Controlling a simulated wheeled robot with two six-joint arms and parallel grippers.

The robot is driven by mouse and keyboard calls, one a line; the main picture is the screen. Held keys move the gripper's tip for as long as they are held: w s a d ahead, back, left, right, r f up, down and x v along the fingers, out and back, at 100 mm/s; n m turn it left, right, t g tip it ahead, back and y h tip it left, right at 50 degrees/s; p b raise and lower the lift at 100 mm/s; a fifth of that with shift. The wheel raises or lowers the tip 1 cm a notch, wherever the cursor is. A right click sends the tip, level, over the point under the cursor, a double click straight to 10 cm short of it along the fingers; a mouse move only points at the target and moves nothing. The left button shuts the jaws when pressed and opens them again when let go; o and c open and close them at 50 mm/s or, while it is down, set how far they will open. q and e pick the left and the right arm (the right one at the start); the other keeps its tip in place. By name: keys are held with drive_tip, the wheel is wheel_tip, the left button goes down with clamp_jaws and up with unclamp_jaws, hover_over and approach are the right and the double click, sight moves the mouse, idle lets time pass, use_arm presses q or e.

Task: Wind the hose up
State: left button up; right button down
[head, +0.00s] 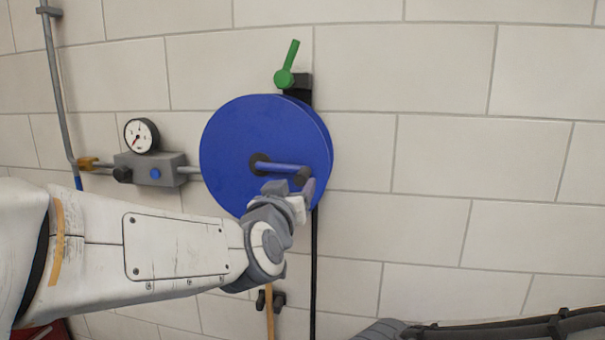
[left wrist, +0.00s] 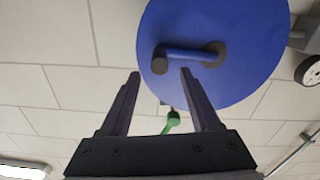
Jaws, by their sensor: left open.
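The blue hose reel (head: 235,140) is on the tiled wall, its round face towards me. Its blue crank arm (head: 280,167) runs from the dark hub to a dark handle knob (head: 303,177) at the right. A black hose (head: 315,270) hangs straight down from the reel. My left gripper (head: 302,197) is just below the knob, partly hiding the reel's lower edge. In the left wrist view the gripper (left wrist: 161,75) is open and empty, with the knob (left wrist: 159,62) just beyond and between its fingertips. My right gripper is not in view.
A green lever (head: 287,65) sits above the reel; it shows between the fingers in the wrist view. A gauge (head: 141,135) and grey valve block (head: 150,169) are on the pipe at the left. A wooden handle (head: 269,305) hangs below. The wall at right is bare.

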sight(301, 177)
use_arm(q)
drive_tip(key=w+p, duration=0.1)
drive_tip(key=w, duration=0.2)
drive_tip(key=w+d+p, duration=0.1)
drive_tip(key=w, duration=0.2)
drive_tip(key=shift+w+d, duration=0.15)
drive_tip(key=shift+w, duration=0.25)
drive_tip(key=shift+w+d, duration=0.1)
drive_tip(key=shift+w, duration=0.35)
drive_tip(key=shift+c, duration=0.3)
clamp_jaws()
idle(0.3)
